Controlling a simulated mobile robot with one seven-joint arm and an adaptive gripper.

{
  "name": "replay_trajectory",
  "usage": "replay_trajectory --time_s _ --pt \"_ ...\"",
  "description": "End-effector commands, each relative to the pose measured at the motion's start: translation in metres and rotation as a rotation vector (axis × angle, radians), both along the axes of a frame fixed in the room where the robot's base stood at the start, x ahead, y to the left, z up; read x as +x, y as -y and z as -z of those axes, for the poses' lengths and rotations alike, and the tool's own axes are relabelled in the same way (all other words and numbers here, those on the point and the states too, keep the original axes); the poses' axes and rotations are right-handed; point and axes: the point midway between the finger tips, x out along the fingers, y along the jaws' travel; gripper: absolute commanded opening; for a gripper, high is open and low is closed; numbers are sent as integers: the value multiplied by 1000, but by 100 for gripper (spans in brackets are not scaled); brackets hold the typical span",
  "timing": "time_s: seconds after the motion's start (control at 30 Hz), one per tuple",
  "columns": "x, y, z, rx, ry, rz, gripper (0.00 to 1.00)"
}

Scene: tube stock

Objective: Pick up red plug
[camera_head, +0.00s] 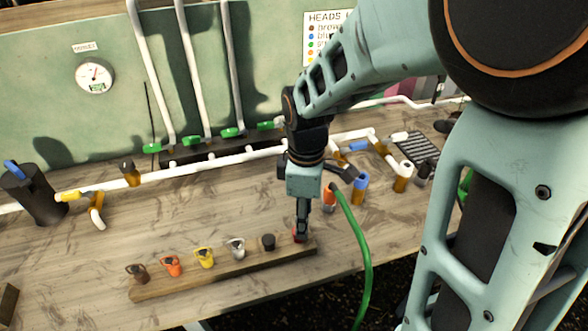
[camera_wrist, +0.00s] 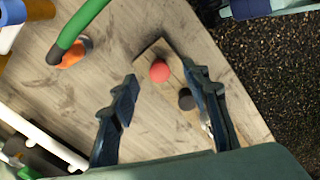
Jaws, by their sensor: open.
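The red plug (camera_head: 297,235) sits near the right end of a wooden strip (camera_head: 190,277) on the table, mostly hidden behind my gripper in the head view. In the wrist view the red plug (camera_wrist: 160,71) shows as a round red top, just beyond the fingertips and between their lines. My gripper (camera_wrist: 163,85) is open and empty, with one finger on each side. In the head view my gripper (camera_head: 302,232) points down at the strip's right end. A black plug (camera_wrist: 186,99) stands beside the red one, close to the right finger.
Brown, orange, yellow (camera_head: 204,257) and grey plugs stand further left along the strip. A green hose (camera_head: 358,240) rises from an orange fitting (camera_head: 329,197) close to my gripper. White pipes and a blue-topped fitting (camera_head: 360,187) lie behind. The table's front edge is near.

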Motion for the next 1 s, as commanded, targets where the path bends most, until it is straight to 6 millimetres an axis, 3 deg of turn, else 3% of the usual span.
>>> replay_trajectory --time_s 0.6,0.87,1.0 --pt "5 -10 63 0 -1 1 43" --pt "5 -10 65 2 2 2 43" --pt "5 -10 65 2 2 2 30"
